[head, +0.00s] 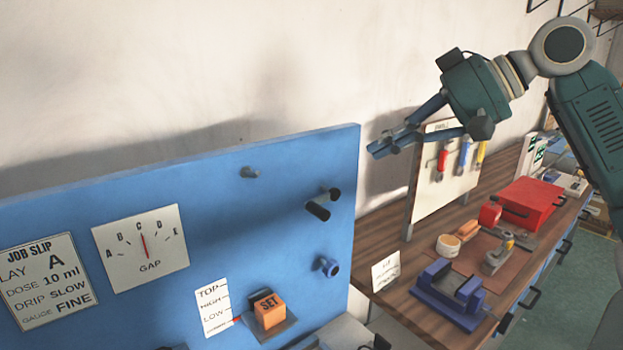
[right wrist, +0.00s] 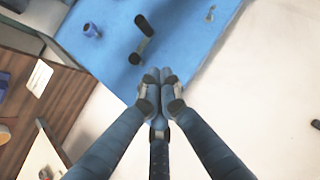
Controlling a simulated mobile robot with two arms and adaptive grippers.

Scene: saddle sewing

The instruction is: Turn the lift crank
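The lift crank (head: 319,207), a dark arm with a black grip, sticks out from the right part of the blue panel (head: 235,160). It also shows in the right wrist view (right wrist: 144,38), beyond my fingertips. My right gripper (head: 382,147) is in front of the panel's upper right edge, above and to the right of the crank, apart from it. In the right wrist view its fingers (right wrist: 159,76) come together at the tips with nothing visible between them. An orange block marked SET (head: 269,309) sits on a small grey platform beside a level card (head: 214,306). My left gripper is out of view.
A dark blue knob (head: 328,266) sits below the crank, and a small grey peg (head: 250,172) up to its left. A gap dial (head: 141,247) is at left. A wooden bench (head: 398,297) with a red box (head: 529,203) and tool board (head: 440,190) stands at right.

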